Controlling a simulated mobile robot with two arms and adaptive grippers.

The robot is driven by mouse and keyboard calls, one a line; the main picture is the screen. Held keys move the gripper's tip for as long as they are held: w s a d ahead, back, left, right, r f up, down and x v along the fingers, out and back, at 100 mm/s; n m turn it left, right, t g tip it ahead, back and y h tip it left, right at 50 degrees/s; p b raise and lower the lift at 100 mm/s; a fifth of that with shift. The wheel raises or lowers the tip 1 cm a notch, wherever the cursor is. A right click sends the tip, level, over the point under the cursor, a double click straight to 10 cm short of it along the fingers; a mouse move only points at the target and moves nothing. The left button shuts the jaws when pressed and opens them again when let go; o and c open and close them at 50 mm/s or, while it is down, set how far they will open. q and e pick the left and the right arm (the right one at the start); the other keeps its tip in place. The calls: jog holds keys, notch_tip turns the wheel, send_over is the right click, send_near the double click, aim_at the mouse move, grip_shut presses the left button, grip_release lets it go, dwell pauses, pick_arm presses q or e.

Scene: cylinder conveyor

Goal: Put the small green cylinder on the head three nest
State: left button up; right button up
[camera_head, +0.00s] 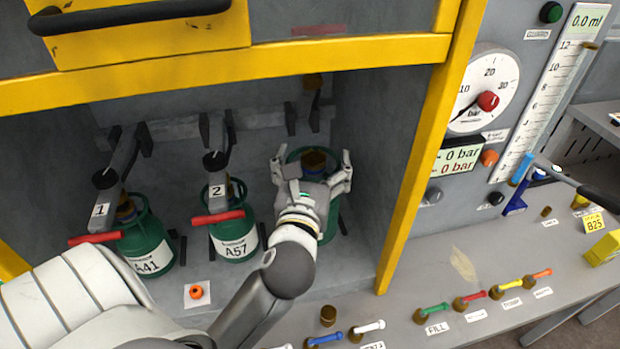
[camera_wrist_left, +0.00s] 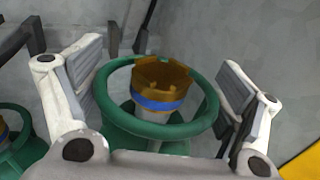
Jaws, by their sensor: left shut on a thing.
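My left gripper (camera_head: 312,162) reaches into the open bay from the front and is shut on the green cylinder (camera_head: 332,218) at the right-hand station. In the left wrist view its two fingers (camera_wrist_left: 160,92) lie on opposite sides of the green collar ring (camera_wrist_left: 150,131). A brass valve fitting (camera_wrist_left: 162,80) with a blue band stands upright inside the ring. The hand and wrist cover most of this cylinder in the head view, so its label and base are hidden. The head three nest is hidden too, and I cannot tell whether the cylinder touches it. My right gripper is not in view.
Green cylinders A41 (camera_head: 147,247) and A57 (camera_head: 234,238) stand left under heads 1 and 2, with red handles (camera_head: 217,217). An orange knob (camera_head: 196,292) is on the bay floor. A yellow post (camera_head: 412,165) borders the bay at right. Coloured valve levers (camera_head: 474,296) line the front ledge.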

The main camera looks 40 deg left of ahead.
pick_arm(q)
jog(key=w+a+f, duration=0.3)
jog(key=w+f, duration=0.3)
jog(key=f, duration=0.3)
jog(key=shift+w+b, duration=0.2)
jog(key=shift+b, duration=0.1)
jog(key=shift+f, duration=0.15)
jog(key=o, duration=1.7)
jog(key=shift+f, duration=0.4)
jog(key=shift+c, duration=0.2)
jog(key=shift+o, duration=0.9)
jog(key=shift+s, duration=0.1)
jog(key=shift+d+r, duration=0.1)
jog(key=shift+r, duration=0.1)
